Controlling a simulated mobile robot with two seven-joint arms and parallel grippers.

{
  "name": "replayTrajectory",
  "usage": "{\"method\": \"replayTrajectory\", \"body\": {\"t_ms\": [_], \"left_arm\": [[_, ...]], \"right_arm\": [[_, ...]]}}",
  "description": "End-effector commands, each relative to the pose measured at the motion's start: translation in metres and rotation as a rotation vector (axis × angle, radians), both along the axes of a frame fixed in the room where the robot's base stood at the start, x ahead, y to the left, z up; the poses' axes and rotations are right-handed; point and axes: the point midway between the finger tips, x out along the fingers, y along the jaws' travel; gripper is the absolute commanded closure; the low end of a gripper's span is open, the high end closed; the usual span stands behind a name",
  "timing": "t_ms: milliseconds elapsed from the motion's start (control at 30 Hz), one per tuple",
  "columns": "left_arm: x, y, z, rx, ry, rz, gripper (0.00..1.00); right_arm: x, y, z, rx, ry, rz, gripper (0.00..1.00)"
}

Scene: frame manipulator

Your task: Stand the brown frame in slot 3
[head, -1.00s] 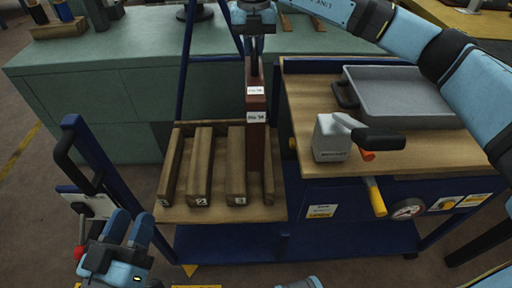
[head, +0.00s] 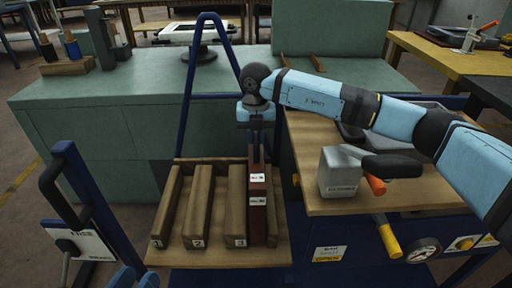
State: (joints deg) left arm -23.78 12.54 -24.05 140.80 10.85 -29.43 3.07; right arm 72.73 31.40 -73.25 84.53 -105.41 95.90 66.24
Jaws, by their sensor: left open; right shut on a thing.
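The brown frame (head: 258,222) is a narrow upright dark reddish-brown piece with two white labels on its front edge. It stands between the wooden rail marked 3 (head: 237,205) and the rightmost rail (head: 273,208) of the wooden rack. Its lower front end reaches down close to the rack board (head: 215,256); whether it bears on the board I cannot tell. My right gripper (head: 256,140) is shut on the frame's top from above.
Rails marked 1 (head: 167,208) and 2 (head: 198,208) stand left, with empty gaps between. A cart worktop (head: 420,196) at right carries a grey block (head: 339,172) and a grey tray, partly behind my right arm. A green bench (head: 100,120) stands behind.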

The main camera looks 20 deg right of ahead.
Motion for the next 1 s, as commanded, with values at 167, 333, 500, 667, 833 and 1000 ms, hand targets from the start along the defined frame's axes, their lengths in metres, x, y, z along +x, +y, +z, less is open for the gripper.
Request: {"method": "replayTrajectory", "body": {"t_ms": [167,333,500,667,833,1000], "left_arm": [[0.002,0.001,-0.010,0.024,0.000,-0.008,0.57],[0.004,0.001,-0.009,0.033,-0.006,-0.010,0.57],[0.003,0.001,-0.009,0.032,-0.005,-0.009,0.57],[0.003,0.001,-0.009,0.032,-0.005,-0.009,0.57],[0.003,0.001,-0.009,0.032,-0.006,-0.010,0.57],[0.003,0.001,-0.008,0.032,-0.006,-0.010,0.57]], "right_arm": [[0.000,0.000,-0.027,0.001,-0.001,0.000,1.00],[0.000,0.000,-0.031,0.001,-0.002,0.000,1.00],[0.000,0.000,-0.031,0.001,-0.002,0.000,1.00],[0.000,0.000,-0.035,0.000,0.001,0.000,0.68],[0.000,0.000,-0.035,0.000,0.000,0.000,0.56],[0.000,0.000,-0.033,0.000,0.000,0.000,0.56]]}}
